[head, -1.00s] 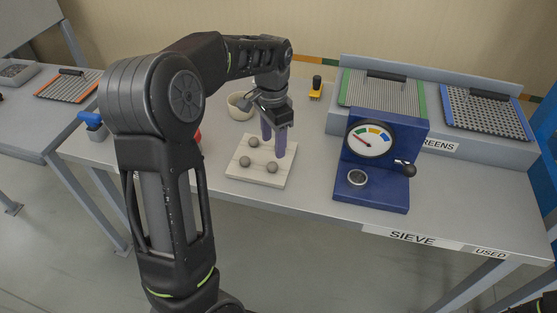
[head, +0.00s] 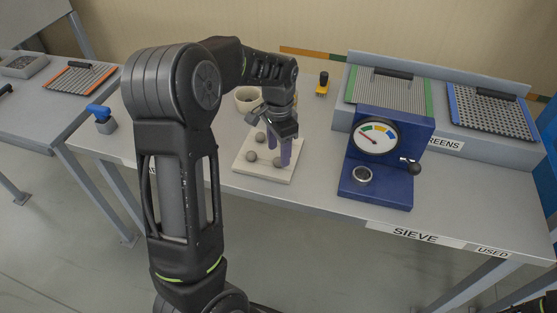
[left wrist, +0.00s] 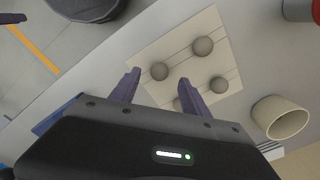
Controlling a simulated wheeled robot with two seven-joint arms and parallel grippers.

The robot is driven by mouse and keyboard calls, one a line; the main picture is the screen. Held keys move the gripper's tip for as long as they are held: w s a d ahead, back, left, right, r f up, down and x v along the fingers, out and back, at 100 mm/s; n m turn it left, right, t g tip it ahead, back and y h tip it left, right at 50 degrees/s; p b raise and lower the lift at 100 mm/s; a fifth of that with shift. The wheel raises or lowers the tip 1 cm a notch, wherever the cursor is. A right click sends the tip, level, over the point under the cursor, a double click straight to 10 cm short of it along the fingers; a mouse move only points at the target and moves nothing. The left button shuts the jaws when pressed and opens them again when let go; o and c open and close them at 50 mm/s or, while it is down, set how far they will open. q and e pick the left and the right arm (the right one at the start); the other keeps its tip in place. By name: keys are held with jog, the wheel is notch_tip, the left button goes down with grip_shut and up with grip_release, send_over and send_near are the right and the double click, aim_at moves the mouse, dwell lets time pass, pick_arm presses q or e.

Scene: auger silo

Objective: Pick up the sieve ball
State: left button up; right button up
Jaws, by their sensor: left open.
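The sieve balls are small grey balls on a cream grooved board (head: 245,172). In the head view I see a left ball (head: 252,156), a back ball (head: 260,137) and a front ball (head: 277,162). The left wrist view shows a ball (left wrist: 159,71) between the fingertips in the picture, two more (left wrist: 203,46) (left wrist: 218,84), and one partly hidden behind a finger. My left gripper (head: 278,154) is open and empty, pointing down over the board's right part. I cannot tell its exact height.
A cream cup (head: 245,98) stands behind the board. A blue gauge stand (head: 388,140) is to the right, before the rack of screens (head: 392,88). A yellow-and-black item (head: 322,84) lies behind. A red object (left wrist: 303,9) shows in the wrist view.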

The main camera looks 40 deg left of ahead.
aim_at(278, 159)
pick_arm(q)
notch_tip(278, 159, down, 3)
jog(key=shift+f, duration=0.2)
jog(key=shift+s, duration=0.1)
jog(key=shift+c, duration=0.5)
grip_shut()
